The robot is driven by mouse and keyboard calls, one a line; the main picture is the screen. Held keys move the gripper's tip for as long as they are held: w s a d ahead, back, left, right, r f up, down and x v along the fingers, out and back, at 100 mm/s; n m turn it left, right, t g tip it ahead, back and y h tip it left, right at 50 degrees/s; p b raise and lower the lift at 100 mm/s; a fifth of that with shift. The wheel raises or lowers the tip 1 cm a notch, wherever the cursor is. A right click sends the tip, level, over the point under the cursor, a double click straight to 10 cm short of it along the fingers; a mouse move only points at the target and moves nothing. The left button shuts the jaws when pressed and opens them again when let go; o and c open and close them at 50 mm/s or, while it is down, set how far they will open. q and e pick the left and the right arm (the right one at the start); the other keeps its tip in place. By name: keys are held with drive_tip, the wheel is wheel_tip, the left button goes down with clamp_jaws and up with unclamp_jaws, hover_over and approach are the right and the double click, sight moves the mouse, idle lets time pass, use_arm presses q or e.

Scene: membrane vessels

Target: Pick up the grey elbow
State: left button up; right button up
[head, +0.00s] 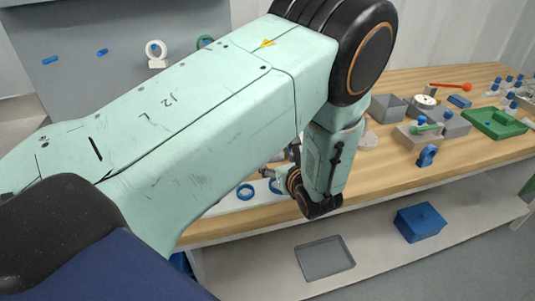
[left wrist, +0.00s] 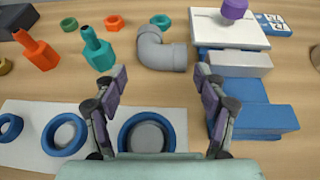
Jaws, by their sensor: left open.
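The grey elbow (left wrist: 160,50) lies on the wooden table in the left wrist view, ahead of and between my fingertips. It is a bent pipe with a collar at its right end. My left gripper (left wrist: 160,78) is open, with one finger on each side and nothing between them. The fingertips look short of the elbow and apart from it. In the head view my left gripper (head: 283,178) is partly hidden behind my own arm, and I cannot make out the elbow there. My right gripper is not in view.
Blue rings (left wrist: 64,134) lie on a white mat (left wrist: 25,160) nearer. Right are a white block (left wrist: 215,30) with a purple knob (left wrist: 234,9) and blue blocks (left wrist: 250,118). A green ring (left wrist: 160,20) lies behind the elbow.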

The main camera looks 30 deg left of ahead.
sight(272, 154)
use_arm(q)
drive_tip(key=a, duration=0.1)
drive_tip(key=w+a, duration=0.2)
drive_tip(key=shift+w+a+f, duration=0.25)
drive_tip(key=shift+a+f, duration=0.05)
drive_tip(key=shift+w+a+f, duration=0.15)
drive_tip(key=shift+w+a, duration=0.05)
drive_tip(key=shift+a, duration=0.3)
drive_tip(key=shift+w+d+f, duration=0.15)
drive_tip(key=shift+w, duration=0.2)
drive_tip(key=shift+c, duration=0.3)
drive_tip(key=shift+s, duration=0.25)
drive_tip(key=c, duration=0.7)
drive_tip(key=shift+w, duration=0.2)
drive_tip(key=shift+c, duration=0.3)
